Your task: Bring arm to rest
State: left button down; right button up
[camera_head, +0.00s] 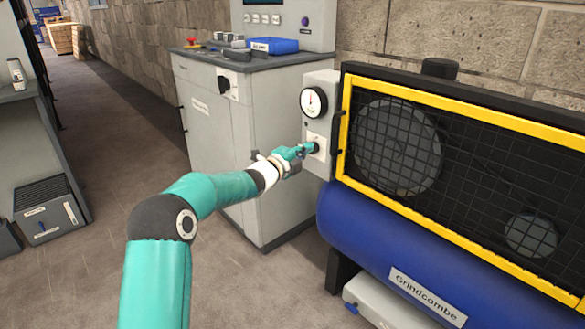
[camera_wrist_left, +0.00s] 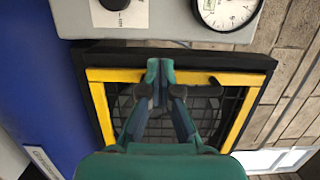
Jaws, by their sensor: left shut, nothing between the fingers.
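My left arm (camera_head: 220,190), teal with dark joints, reaches from the bottom of the head view toward a grey control box. My left gripper (camera_head: 309,149) is at its end, in front of the white switch plate (camera_head: 318,139) on that box. In the head view it overlaps a dark knob; I cannot tell there whether they touch. In the left wrist view the gripper's fingertips (camera_wrist_left: 160,66) are together with nothing between them. The dark knob (camera_wrist_left: 110,4) shows apart from them there, at the top edge. My right gripper is in neither view.
A round gauge (camera_head: 314,101) sits above the plate. To the right stands a blue compressor tank (camera_head: 375,248) labelled Grindcombe, under a yellow-framed mesh guard (camera_head: 440,102). A grey cabinet (camera_head: 209,121) with a blue tray (camera_head: 274,46) stands behind. Open floor (camera_head: 85,270) lies left of my arm.

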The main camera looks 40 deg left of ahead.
pick_arm(q)
jog(key=s+a+p, duration=0.2)
jog(key=s+a, duration=0.1)
jog(key=a, duration=0.5)
jog(key=d+f+n+g+h, duration=0.2)
jog(key=d+f, duration=0.8)
jog(key=d, duration=0.3)
jog(key=d+f+n+g+h, duration=0.1)
jog(key=d+f+g+h, duration=0.15)
jog(key=d+f, duration=0.9)
jog(key=s+d+f+n+g, duration=0.4)
jog(key=s+d+f, duration=0.4)
jog(key=s, duration=0.2)
jog(key=s+d+f+n+g, duration=0.35)
jog(key=s+d+f, duration=0.4)
jog(key=s, duration=0.25)
jog(key=s+f+n+g, duration=0.2)
jog(key=s+n+g, duration=0.15)
jog(key=s, duration=0.65)
jog(key=s+f+n+g, duration=0.2)
jog(key=s+n, duration=0.3)
jog(key=s, duration=0.5)
notch_tip(320, 180, up, 29)
jog(key=d+n+p, duration=0.1)
jog(key=p, duration=2.8)
jog(key=shift+w+y, duration=0.35)
jog(key=shift+y, duration=0.1)
